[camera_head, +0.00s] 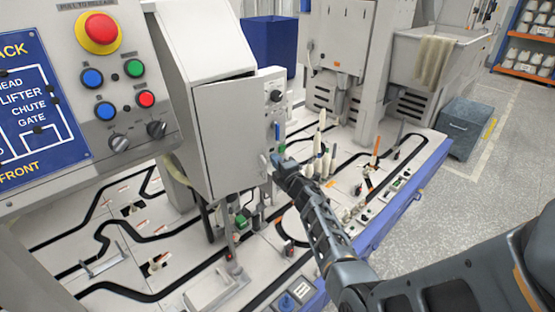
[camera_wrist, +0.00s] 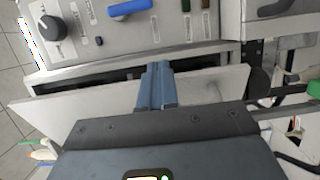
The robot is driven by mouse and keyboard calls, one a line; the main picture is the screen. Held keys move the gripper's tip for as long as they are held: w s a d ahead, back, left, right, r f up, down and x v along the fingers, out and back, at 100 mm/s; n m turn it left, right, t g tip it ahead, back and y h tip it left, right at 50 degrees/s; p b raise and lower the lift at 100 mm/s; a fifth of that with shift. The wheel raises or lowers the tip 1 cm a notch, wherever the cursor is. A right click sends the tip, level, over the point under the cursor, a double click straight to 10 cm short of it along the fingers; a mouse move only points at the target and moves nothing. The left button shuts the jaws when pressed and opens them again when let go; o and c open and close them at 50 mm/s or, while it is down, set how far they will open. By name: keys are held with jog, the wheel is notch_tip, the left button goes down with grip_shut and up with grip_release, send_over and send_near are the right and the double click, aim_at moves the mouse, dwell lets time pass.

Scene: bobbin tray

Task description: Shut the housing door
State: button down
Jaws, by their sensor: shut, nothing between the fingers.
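The housing door (camera_head: 228,140) is a pale grey panel on the upright housing (camera_head: 190,42) in the head view. It stands ajar, with a dark gap along its top edge. In the wrist view the door (camera_wrist: 60,105) is a slanted pale panel, with a dark gap between it and the housing front. My gripper (camera_head: 278,162) is at the door's right edge, near a small handle (camera_head: 264,164). In the wrist view my gripper (camera_wrist: 157,68) is shut and empty, its blue-grey fingers overlapping the door panel. I cannot tell whether they touch it.
A control panel with a red button (camera_head: 101,29) stands at the left. The housing side carries a black knob (camera_head: 276,96), also in the wrist view (camera_wrist: 52,28), near a blue lever (camera_wrist: 130,8). White bobbins (camera_head: 318,165) stand on the table right of my gripper. Open floor lies at the right.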

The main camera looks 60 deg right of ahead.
jog(key=s+d, duration=0.2)
jog(key=s, duration=0.7)
jog(key=m+p, duration=0.5)
jog(key=m, duration=1.3)
send_near(265, 147)
jog(key=b+x, duration=0.3)
jog(key=x, duration=0.2)
jog(key=shift+w+d+f+b, duration=0.15)
jog(key=shift+w+d+b, duration=0.05)
jog(key=shift+w+b, duration=0.15)
jog(key=shift+w+d, duration=0.3)
jog(key=shift+w, duration=0.15)
jog(key=shift+b+x, duration=0.4)
jog(key=shift+x, duration=1.7)
jog(key=shift+s, duration=0.1)
